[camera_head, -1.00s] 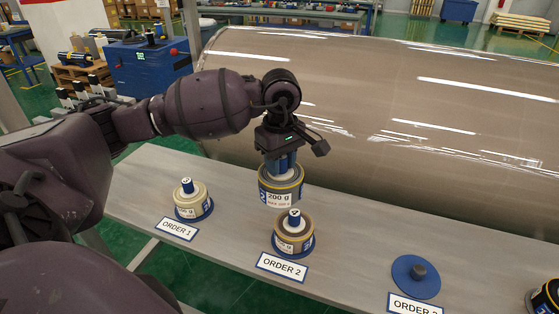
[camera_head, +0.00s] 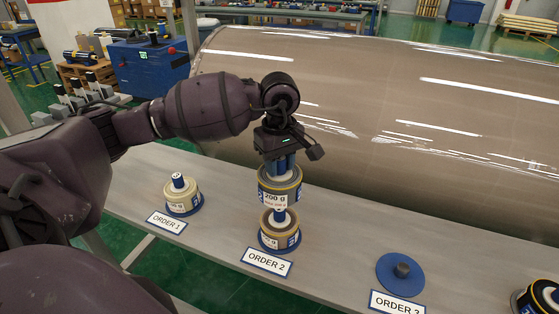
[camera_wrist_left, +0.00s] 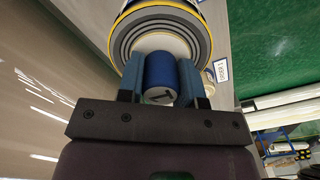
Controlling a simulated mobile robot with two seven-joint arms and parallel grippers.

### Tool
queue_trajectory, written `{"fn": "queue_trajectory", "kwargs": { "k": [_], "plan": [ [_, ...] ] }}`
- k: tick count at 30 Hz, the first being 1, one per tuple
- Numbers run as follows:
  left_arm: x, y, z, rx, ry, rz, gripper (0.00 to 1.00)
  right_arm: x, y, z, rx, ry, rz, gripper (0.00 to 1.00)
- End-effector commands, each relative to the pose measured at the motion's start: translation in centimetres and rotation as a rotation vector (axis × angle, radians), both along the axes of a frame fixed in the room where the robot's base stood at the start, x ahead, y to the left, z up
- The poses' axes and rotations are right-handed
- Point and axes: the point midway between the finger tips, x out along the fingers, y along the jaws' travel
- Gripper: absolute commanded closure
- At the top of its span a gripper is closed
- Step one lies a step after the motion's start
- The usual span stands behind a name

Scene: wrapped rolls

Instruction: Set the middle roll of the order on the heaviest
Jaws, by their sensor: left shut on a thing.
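My left gripper (camera_head: 279,162) is shut on the blue core plug (camera_wrist_left: 160,80) of a wide 200 g roll (camera_head: 280,190). In the left wrist view its ringed top (camera_wrist_left: 158,32) shows beyond the fingers. In the head view this roll is just behind or above a smaller tan roll (camera_head: 281,238) on a blue base at ORDER 2, whose plug overlaps its lower front; I cannot tell the gap. A cream roll (camera_head: 181,203) stands on a blue base at ORDER 1. A blue disc (camera_head: 398,287) with a bare grey peg lies at ORDER 3. My right gripper is out of view.
The grey table (camera_head: 335,245) is clear between ORDER 2 and ORDER 3. A dark roll (camera_head: 542,299) is cut off at the lower right edge. A huge shiny brown roll (camera_head: 400,120) lies behind the table. Signs for ORDER 1 (camera_head: 166,223) and ORDER 2 (camera_head: 267,262) lie in front.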

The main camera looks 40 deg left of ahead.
Motion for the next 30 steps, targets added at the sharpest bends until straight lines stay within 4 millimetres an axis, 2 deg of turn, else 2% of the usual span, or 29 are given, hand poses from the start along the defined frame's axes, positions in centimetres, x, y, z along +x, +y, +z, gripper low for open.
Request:
{"fn": "queue_trajectory", "kwargs": {
  "k": [30],
  "plan": [
    [0.0,0.0,-6.7,0.0,0.003,0.0,1.0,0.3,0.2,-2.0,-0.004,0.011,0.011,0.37]
  ]
}}
